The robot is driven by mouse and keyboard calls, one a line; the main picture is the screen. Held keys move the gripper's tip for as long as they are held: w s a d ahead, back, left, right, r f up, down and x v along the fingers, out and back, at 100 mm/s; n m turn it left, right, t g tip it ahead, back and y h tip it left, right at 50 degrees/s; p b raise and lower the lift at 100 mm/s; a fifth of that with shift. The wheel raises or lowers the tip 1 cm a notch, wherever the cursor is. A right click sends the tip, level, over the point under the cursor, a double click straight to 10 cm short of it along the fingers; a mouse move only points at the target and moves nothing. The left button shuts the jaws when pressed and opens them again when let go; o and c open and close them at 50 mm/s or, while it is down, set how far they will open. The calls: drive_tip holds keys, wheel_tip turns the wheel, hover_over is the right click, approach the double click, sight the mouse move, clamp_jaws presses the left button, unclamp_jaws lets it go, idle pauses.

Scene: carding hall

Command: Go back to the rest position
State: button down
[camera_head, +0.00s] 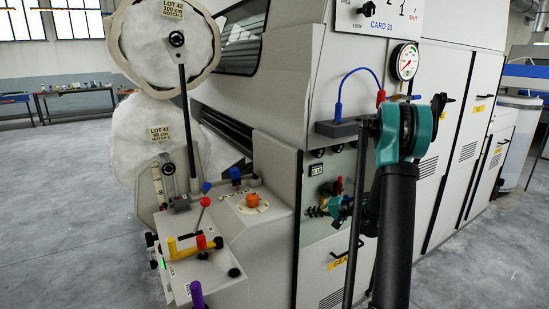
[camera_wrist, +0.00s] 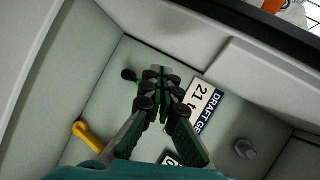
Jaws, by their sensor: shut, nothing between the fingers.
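My gripper (camera_wrist: 161,75) shows in the middle of the wrist view. Its dark fingers are together and hold nothing. It points into a pale green recess (camera_wrist: 75,90). Behind and right of the fingertips is a white and blue plate (camera_wrist: 205,102) reading "DRAFT GE" and "21 t", partly hidden by a finger. In the head view, my arm reaches up past the machine's front. A teal part of mine is in front of the open panel, where the fingertips cannot be made out clearly.
A yellow handle (camera_wrist: 92,138), a black knob (camera_wrist: 129,74) and a grey peg (camera_wrist: 245,148) surround the gripper. The carding machine (camera_head: 285,95) carries a pressure gauge (camera_head: 405,62). Coloured levers, including a red-knobbed one (camera_head: 205,202), stand left. Open floor (camera_head: 70,200) lies at far left.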

drive_tip(key=s+a+r+n+g+h, duration=0.1)
drive_tip(key=s+a+r+h, duration=0.15)
drive_tip(key=s, duration=0.75)
drive_tip(key=s+d+f+n+h, duration=0.1)
drive_tip(key=s+d+h, duration=0.1)
drive_tip(key=s, duration=0.6)
drive_tip(key=s+d+f+n+g+h, duration=0.1)
drive_tip(key=s+d+f+h, duration=0.1)
drive_tip(key=s, duration=0.7)
drive_tip(key=s+d+f+n+h, duration=0.1)
drive_tip(key=s+h, duration=0.3)
drive_tip(key=s, duration=0.5)
drive_tip(key=shift+d+f+n+g, duration=0.3)
drive_tip(key=shift+d+n, duration=0.1)
drive_tip(key=shift+d, duration=0.15)
